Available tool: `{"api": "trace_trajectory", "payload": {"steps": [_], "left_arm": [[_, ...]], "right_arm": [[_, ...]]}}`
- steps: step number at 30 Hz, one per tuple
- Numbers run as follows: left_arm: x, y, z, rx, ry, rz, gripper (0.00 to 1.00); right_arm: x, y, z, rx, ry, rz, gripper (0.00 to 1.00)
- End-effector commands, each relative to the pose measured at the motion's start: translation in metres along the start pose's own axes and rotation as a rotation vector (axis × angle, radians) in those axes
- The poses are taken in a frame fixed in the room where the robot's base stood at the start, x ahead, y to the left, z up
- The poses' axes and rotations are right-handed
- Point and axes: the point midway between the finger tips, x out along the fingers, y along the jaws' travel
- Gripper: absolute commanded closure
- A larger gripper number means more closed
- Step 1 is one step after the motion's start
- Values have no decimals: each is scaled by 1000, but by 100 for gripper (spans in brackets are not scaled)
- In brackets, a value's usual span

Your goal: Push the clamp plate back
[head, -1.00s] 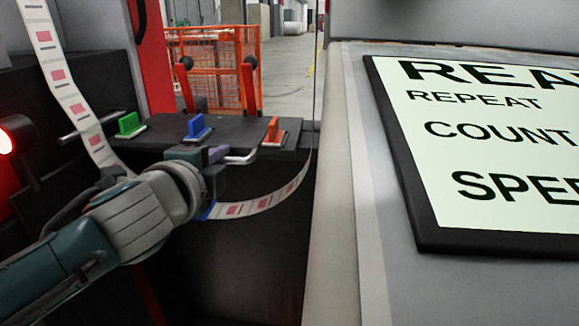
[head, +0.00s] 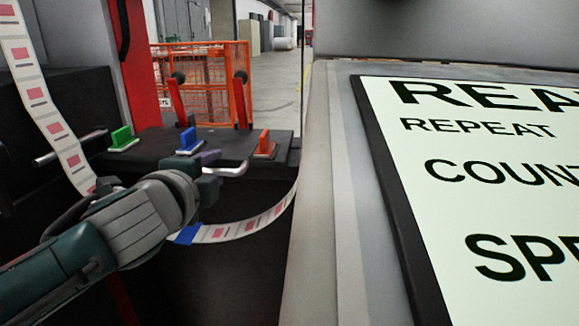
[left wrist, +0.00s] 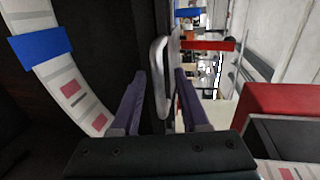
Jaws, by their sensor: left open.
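A dark plate (head: 225,143) lies flat at the back of the machine in the head view. I take it as the clamp plate, though I cannot be sure. A pale metal bar handle (head: 232,171) sticks out at its front edge. My left gripper (head: 212,163) is at this handle. In the left wrist view, the handle (left wrist: 160,60) reaches in between the two purple fingers of my open left gripper (left wrist: 158,92), with gaps visible beside it. The fingers' contact with it is not clear. My right gripper is not in view.
Green (head: 122,139), blue (head: 189,141) and orange (head: 264,144) tabs stand on the plate. Red levers (head: 241,102) with black knobs rise behind. A label web (head: 240,226) with a blue patch (head: 187,235) curves below. A large display (head: 480,180) fills the right.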

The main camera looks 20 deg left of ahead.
Motion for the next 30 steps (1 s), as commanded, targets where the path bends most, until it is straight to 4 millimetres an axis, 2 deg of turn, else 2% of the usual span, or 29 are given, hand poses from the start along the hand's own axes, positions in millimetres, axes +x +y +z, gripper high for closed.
{"api": "trace_trajectory", "payload": {"steps": [5, 12, 19, 24, 30], "left_arm": [[-9, -1, 0, 0, 1, 1, 55], [-52, -2, 0, -1, 1, 3, 55], [-88, 0, 0, -1, 0, 2, 55], [-98, 0, 0, -1, 0, 0, 55], [-99, 0, 0, 0, 0, 0, 55]], "right_arm": [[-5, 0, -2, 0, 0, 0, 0], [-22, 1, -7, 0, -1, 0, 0], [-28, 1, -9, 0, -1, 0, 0], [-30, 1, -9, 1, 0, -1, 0], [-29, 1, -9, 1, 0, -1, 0]]}}
